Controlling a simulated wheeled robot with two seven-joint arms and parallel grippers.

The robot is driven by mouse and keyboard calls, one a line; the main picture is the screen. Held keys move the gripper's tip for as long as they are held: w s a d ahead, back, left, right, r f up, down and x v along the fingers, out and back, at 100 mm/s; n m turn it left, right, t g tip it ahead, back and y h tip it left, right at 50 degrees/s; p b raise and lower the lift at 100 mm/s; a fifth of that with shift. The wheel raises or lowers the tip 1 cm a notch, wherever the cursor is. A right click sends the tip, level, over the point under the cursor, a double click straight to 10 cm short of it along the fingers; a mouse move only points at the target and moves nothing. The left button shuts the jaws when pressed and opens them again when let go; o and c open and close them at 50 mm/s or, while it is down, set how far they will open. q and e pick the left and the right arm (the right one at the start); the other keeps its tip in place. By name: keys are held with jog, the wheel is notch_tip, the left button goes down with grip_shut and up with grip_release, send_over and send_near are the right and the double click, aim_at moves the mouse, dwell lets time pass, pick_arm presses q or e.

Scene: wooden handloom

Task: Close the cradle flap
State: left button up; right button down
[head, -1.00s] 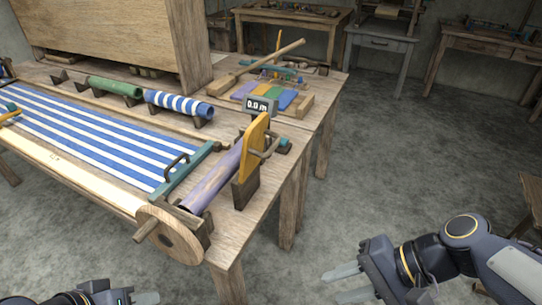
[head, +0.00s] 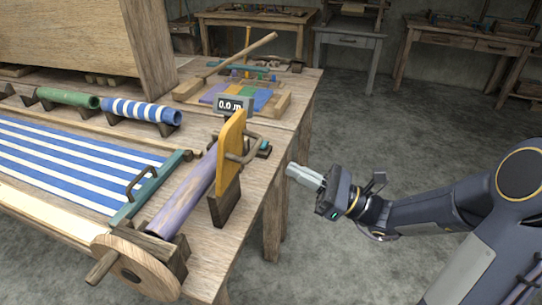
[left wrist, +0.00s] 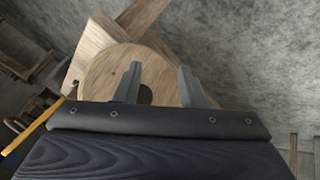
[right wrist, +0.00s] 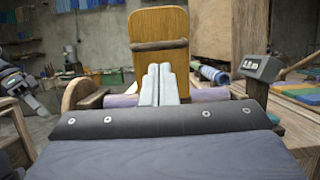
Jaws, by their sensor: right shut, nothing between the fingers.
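The cradle flap (head: 230,152) is a yellow-orange wooden board standing upright, with a brown handle bar on its right side.
The wooden wheel (head: 136,268) with its peg is at the table's front corner. A grey display (head: 233,104) reading 0.0 stands behind the flap. Blue-striped cloth (head: 60,160) lies left of a teal bar with a handle. Open floor is right of the table.

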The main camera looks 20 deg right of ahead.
send_near(237, 128)
notch_tip(237, 128, down, 2)
jog(key=w+a, duration=0.1)
jog(key=a, duration=0.1)
jog(key=shift+d, duration=0.1)
jog(key=shift+p, duration=0.35)
